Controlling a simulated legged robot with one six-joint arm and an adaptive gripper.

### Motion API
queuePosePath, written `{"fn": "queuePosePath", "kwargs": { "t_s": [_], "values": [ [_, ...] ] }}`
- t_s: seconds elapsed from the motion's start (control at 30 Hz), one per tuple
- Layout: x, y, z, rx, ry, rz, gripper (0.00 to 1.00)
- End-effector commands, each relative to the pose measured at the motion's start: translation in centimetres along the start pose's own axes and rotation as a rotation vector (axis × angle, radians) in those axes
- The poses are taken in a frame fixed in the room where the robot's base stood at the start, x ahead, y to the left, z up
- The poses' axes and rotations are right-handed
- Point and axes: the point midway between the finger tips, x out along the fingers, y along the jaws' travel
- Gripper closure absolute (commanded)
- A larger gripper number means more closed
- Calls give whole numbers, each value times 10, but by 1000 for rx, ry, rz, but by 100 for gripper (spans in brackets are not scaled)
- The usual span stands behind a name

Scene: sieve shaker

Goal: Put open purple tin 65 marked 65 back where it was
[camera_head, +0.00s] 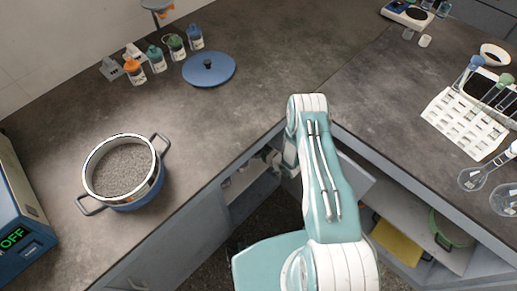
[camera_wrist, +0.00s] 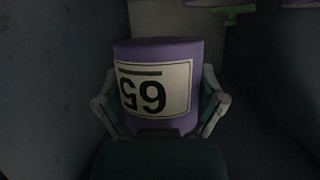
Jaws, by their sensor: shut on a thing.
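The purple tin (camera_wrist: 155,52) fills the middle of the wrist view. Its white label (camera_wrist: 155,88) shows the number upside down in this picture, with a bar above it. My gripper (camera_wrist: 160,108) is shut on the tin, one finger on each side. The tin's open end cannot be made out. In the head view my arm reaches down past the counter's front edge toward the open cupboard below, and the tin cannot be made out there.
Dark walls stand close on both sides in the wrist view, with a green object (camera_wrist: 232,17) at the top right. In the head view, a sieve pot (camera_head: 122,172), a blue lid (camera_head: 209,69) and a tube rack (camera_head: 466,124) stand on the counter (camera_head: 270,75). A yellow item (camera_head: 398,242) lies on a lower shelf.

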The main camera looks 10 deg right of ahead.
Motion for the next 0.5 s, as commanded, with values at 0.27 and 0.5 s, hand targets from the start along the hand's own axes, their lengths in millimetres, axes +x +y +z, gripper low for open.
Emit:
{"fn": "queuePosePath", "kwargs": {
  "t_s": [0.27,0.5],
  "values": [
    [33,28,22,-3,-1,0,65],
    [53,45,39,0,0,-1,65]
  ]
}}
